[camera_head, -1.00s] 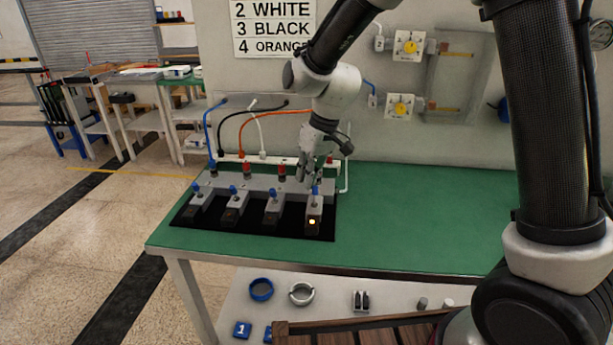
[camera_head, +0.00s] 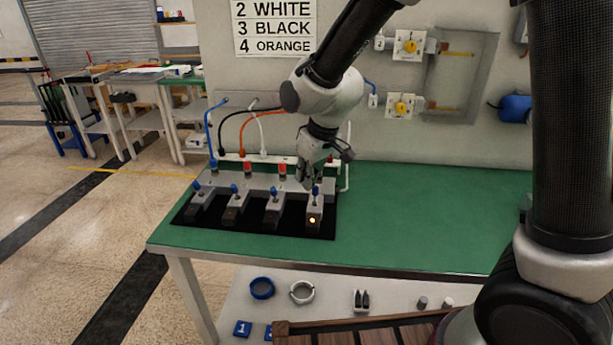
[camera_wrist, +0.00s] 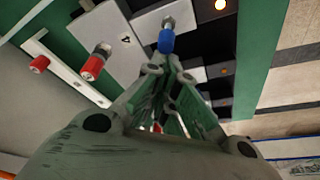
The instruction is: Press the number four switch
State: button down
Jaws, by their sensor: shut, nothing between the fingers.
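A grey switch panel (camera_head: 255,186) on the green bench carries a row of blue-tipped toggle switches. The rightmost switch (camera_head: 315,191) has a lit yellow lamp (camera_head: 312,220) on the block in front of it. In the wrist view a plate marked 4 (camera_wrist: 126,41) lies beside a blue-capped switch (camera_wrist: 166,40). My gripper (camera_head: 304,182) is shut and empty, just behind and left of the rightmost switch. In the wrist view its fingertips (camera_wrist: 168,66) are close to the blue cap; I cannot tell whether they touch it.
Red-capped posts (camera_head: 247,168) and a white strip (camera_head: 262,158) stand behind the switches, with coloured cables up to the wall. A wall sign (camera_head: 275,28) lists numbers and colours. The green bench (camera_head: 430,215) is clear to the right. Rings and small parts lie on the lower shelf (camera_head: 330,300).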

jog(key=shift+s, duration=0.45)
jog(key=shift+a+r, duration=0.1)
jog(key=shift+r, duration=0.8)
jog(key=w+a+r, duration=0.2)
jog(key=w+a, duration=0.1)
jog(key=s+d+r, duration=0.2)
jog(key=s+r, duration=0.4)
jog(key=shift+r, duration=0.4)
